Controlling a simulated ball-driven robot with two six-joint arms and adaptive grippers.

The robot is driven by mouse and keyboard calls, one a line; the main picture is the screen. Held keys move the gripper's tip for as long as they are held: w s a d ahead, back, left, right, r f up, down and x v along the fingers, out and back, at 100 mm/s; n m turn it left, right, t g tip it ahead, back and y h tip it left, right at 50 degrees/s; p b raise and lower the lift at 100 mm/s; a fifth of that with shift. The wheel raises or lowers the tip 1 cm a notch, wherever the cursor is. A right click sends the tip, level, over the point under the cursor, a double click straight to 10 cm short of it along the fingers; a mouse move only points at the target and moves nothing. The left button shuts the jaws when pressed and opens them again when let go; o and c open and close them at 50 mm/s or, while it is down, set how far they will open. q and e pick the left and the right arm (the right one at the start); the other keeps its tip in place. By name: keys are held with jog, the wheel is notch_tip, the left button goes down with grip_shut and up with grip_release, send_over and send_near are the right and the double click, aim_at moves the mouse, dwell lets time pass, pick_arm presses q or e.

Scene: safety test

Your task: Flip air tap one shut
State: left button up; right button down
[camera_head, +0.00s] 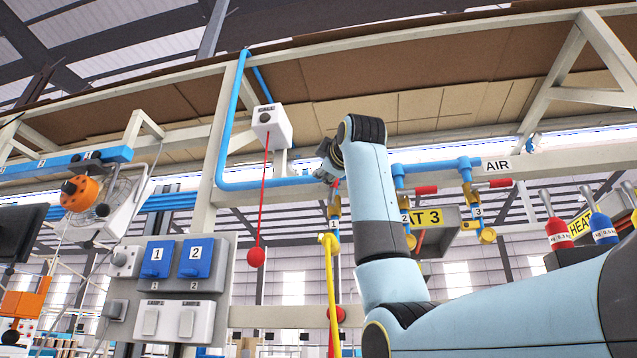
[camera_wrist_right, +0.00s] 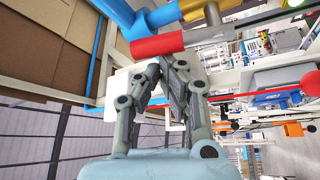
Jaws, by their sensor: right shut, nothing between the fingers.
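Air tap one hangs from the blue air pipe (camera_head: 270,186) in the head view, with its brass body above the tag "1" (camera_head: 333,224). My right gripper (camera_head: 327,163) is at the top of this tap and hides most of its handle. In the right wrist view, a red handle (camera_wrist_right: 157,46) lies crosswise just beyond the fingertips, beside a yellow brass part (camera_wrist_right: 192,10) and a grey stem. My right gripper (camera_wrist_right: 164,68) is shut and empty there; I cannot tell whether it touches the handle. My left gripper is not in view.
Taps two (camera_head: 410,215) and three (camera_head: 470,195) have red handles sticking out sideways. A white box (camera_head: 271,127) with a red pull cord and ball (camera_head: 256,257) hangs left of my gripper. A yellow hose (camera_head: 331,285) hangs below tap one. Blue switches (camera_head: 157,259) sit lower left.

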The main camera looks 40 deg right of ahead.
jog(key=s+d+f+m+g+h+b, duration=0.1)
jog(key=m+h+b, duration=0.3)
jog(key=m, duration=0.4)
jog(key=s+d+f+m+g+h+b, duration=0.1)
jog(key=s+d+f+m+h+b, duration=0.1)
jog(key=m+h+b, duration=0.3)
jog(key=s+d+m, duration=0.1)
jog(key=m, duration=0.3)
jog(key=shift+s+f+g+h, duration=0.2)
jog(key=shift+s+g+h, duration=0.1)
jog(key=shift+h, duration=0.1)
jog(key=shift+f, duration=0.1)
